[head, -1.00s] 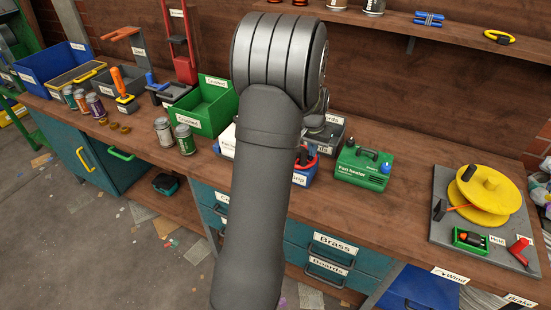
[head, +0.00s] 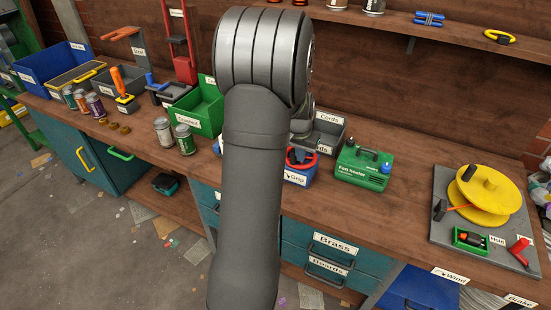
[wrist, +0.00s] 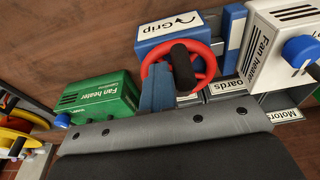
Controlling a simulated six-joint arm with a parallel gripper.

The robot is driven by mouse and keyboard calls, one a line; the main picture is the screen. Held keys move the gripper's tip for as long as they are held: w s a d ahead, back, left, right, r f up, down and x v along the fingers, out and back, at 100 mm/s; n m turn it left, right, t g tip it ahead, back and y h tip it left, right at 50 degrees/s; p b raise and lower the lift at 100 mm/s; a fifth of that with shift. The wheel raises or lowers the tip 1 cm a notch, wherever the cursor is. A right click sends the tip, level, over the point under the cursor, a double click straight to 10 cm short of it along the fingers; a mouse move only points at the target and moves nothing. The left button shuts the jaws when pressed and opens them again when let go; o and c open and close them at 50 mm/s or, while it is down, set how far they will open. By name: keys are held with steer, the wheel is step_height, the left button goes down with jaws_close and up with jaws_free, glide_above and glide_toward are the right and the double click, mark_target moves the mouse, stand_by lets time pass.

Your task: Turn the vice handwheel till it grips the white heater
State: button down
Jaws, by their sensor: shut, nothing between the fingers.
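The vice (wrist: 165,45) is a blue block with a "Grip" label in the wrist view; it also shows beside my arm in the head view (head: 297,178). Its red handwheel (wrist: 211,62) has a black knob (wrist: 184,66); the wheel also shows in the head view (head: 312,158). The white heater (wrist: 268,48), with a blue knob, stands right of a blue vice plate (wrist: 236,30) in the wrist view. Whether they touch is unclear. My gripper (wrist: 157,85) is shut and empty at the wheel's left rim, beside the knob; contact is unclear.
A green fan heater (head: 363,169) stands right of the vice. Grey trays (head: 328,130) labelled for cords and boards lie behind. A green bin (head: 209,106) and jars (head: 185,140) stand to the left. Bare bench separates the green heater from the yellow reel (head: 485,195).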

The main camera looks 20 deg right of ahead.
steer(key=shift+w+d+r, duration=0.1)
steer(key=shift+r, duration=0.1)
steer(key=shift+d, duration=0.25)
steer(key=shift+d, duration=0.3)
steer(key=shift+d, duration=0.2)
steer(key=shift+d, duration=0.35)
steer(key=shift+d+r, duration=0.1)
step_height(320, 180, up, 9)
stand_by(0.6)
step_height(320, 180, down, 9)
steer(key=shift+f, duration=0.1)
stand_by(0.6)
